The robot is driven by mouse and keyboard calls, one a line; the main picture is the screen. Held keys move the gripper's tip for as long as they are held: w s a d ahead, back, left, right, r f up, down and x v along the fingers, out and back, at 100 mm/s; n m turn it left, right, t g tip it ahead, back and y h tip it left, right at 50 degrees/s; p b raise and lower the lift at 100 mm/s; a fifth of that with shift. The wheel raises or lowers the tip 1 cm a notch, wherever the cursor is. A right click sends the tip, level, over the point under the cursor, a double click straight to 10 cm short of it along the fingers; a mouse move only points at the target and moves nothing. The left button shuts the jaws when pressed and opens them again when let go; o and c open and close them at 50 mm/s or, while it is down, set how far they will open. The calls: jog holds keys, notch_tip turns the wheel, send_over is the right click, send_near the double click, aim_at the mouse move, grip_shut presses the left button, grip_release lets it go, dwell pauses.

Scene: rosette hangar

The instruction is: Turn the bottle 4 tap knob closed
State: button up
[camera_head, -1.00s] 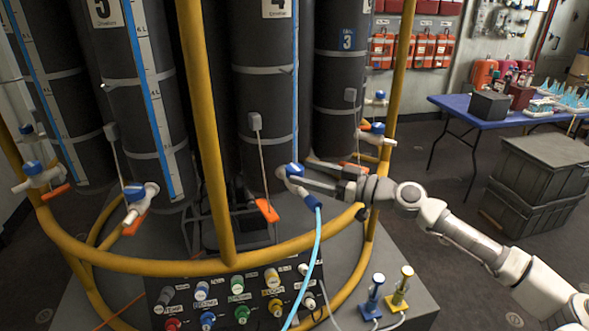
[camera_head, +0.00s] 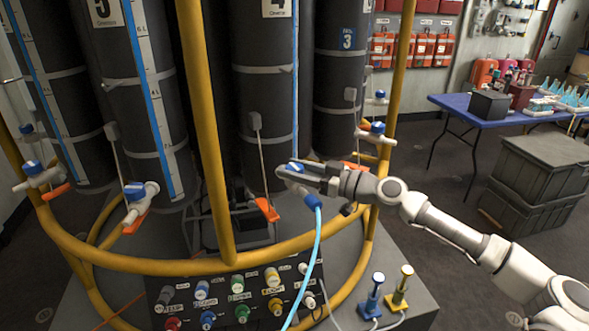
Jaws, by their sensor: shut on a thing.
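Bottle 4 (camera_head: 262,110) is a tall dark cylinder with a white label at its top. Its tap (camera_head: 292,186) is white, with a blue knob (camera_head: 291,169) at the upper left of it. A light blue hose (camera_head: 319,243) with a dark blue connector hangs from the tap. My gripper (camera_head: 297,173) is at the tap, coming from the right, and is shut on the knob. Its fingers hide part of the knob and tap, so the knob's exact angle is hard to tell. An orange tag or lever (camera_head: 267,209) hangs to the left.
A yellow tubular rail (camera_head: 205,130) surrounds the bottles, with an upright left of the tap. Other taps (camera_head: 140,197) sit to the left. A panel of coloured connectors (camera_head: 240,295) lies below. A blue table (camera_head: 465,106) and grey crates (camera_head: 540,165) stand right.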

grip_shut()
jog(key=shift+m+t+h, duration=0.4)
jog(key=shift+m+t, duration=0.1)
jog(key=shift+t, duration=0.2)
jog(key=m+t+h+p, duration=0.1)
jog(key=m+t+h, duration=0.2)
jog(key=t+h, duration=0.1)
jog(key=shift+m+t+h, duration=1)
jog(key=shift+m+h, duration=0.6)
jog(key=shift+h, duration=0.1)
jog(key=m+h+b, duration=0.3)
jog(key=h+b, duration=0.1)
jog(key=m+t+h+b, duration=0.1)
jog(key=m+h+b, duration=0.2)
jog(key=h, duration=0.2)
jog(key=shift+a+h+b, duration=0.1)
jog(key=shift+h+b, duration=0.2)
jog(key=shift+b, duration=0.05)
jog(key=shift+m+g+h+b, duration=0.3)
jog(key=shift+m+h+b, duration=0.25)
jog(key=shift+m+h, duration=1.25)
jog(key=shift+m+g+h, duration=0.5)
jog(key=shift+h, duration=1)
jog(key=shift+d, duration=0.2)
